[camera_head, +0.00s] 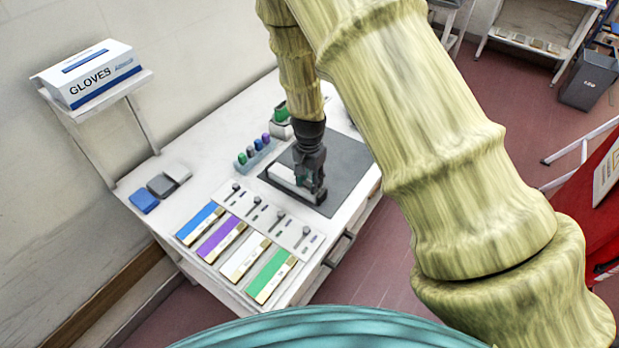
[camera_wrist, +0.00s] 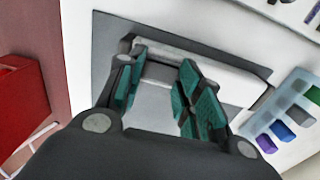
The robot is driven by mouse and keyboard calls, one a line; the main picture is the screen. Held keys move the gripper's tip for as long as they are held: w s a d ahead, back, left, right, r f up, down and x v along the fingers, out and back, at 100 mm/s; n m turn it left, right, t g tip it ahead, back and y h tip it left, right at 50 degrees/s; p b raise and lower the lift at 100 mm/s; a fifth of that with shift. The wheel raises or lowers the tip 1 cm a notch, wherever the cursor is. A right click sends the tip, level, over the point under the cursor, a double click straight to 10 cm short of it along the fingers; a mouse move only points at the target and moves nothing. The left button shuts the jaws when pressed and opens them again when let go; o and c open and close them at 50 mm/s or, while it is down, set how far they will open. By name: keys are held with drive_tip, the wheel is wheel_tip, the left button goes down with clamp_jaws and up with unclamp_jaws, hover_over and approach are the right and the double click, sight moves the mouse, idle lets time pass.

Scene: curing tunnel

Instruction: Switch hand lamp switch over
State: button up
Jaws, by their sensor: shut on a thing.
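A pale, bar-shaped thing, which looks like the hand lamp (camera_head: 288,179), lies on a dark grey mat (camera_head: 345,165) on the white table. In the wrist view the lamp (camera_wrist: 222,80) lies across the picture beyond my fingers, with a darker, narrower end at the left. My gripper (camera_head: 309,184) points down over the lamp's right end. In the wrist view my gripper (camera_wrist: 158,88) has its teal finger pads at either side of that narrower end and is shut on the lamp. The fingers partly cover the lamp, and I cannot make out its switch.
A rack of coloured bottles (camera_head: 255,155) stands left of the mat. Panels with coloured strips (camera_head: 240,244) lie at the table's front. Blue and grey pads (camera_head: 158,187) lie at the left, below a shelf with a glove box (camera_head: 88,73). A red cabinet (camera_head: 600,205) stands at the right.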

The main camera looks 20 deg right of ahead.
sight(309, 184)
drive_tip(key=o, duration=1)
drive_tip(key=shift+r, duration=0.1)
wheel_tip(309, 184, up, 12)
drive_tip(key=shift+f, duration=0.1)
drive_tip(key=shift+a, duration=0.1)
idle(0.4)
